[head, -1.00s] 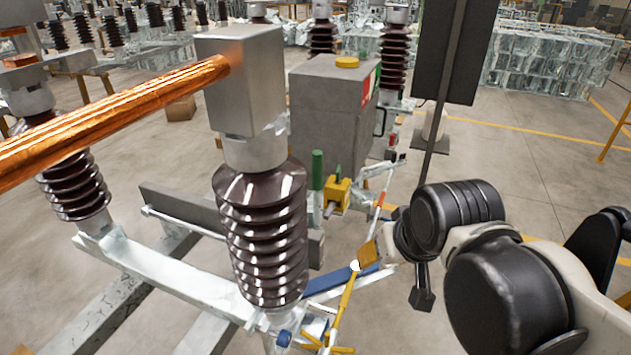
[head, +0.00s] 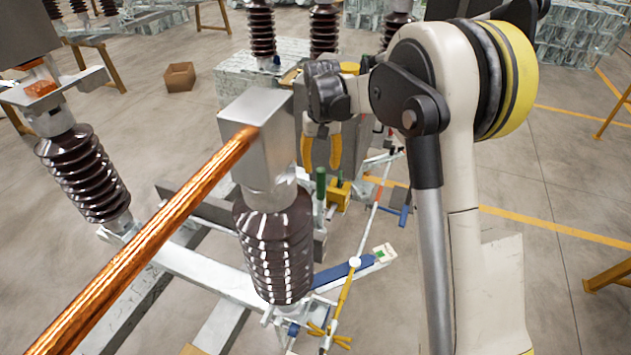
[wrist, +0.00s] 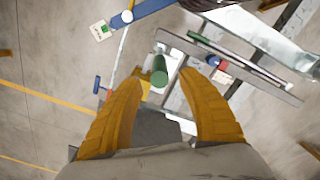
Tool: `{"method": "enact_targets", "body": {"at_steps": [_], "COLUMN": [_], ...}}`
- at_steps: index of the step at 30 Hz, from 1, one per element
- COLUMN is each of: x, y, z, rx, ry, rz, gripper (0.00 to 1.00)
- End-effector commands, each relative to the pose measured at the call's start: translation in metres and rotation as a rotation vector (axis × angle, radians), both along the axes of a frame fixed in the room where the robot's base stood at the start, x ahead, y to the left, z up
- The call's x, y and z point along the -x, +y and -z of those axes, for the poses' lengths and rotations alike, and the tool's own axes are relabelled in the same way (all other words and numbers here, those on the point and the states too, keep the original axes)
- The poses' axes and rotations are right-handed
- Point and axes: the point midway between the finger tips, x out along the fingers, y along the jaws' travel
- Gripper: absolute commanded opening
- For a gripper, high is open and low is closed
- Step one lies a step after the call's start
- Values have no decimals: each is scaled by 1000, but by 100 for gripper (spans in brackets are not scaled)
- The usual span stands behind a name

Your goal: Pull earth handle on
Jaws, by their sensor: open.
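The green upright handle (head: 321,186) stands beside a yellow block (head: 341,196), right of the brown ribbed insulator; I take it as the earth handle. In the wrist view the green handle (wrist: 159,70) is seen nearly end-on, between my fingertips in the picture and beyond them. My gripper (head: 320,168) points down above the green handle, its two yellow fingers apart and empty. The open fingers also fill the lower part of the wrist view (wrist: 160,82). I see no contact; the exact gap cannot be told.
The brown insulator (head: 275,245) with its metal block and copper bar (head: 150,235) stands close on the left. A grey cabinet (head: 318,140) is partly hidden behind my gripper.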

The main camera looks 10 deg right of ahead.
Motion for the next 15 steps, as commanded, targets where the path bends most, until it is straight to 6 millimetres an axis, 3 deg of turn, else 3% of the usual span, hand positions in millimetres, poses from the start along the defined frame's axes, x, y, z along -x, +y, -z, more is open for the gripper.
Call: {"method": "enact_targets", "body": {"at_steps": [15], "x": [0], "y": [0], "z": [90], "rx": [0], "ry": [-1], "rz": [0], "gripper": [46]}}
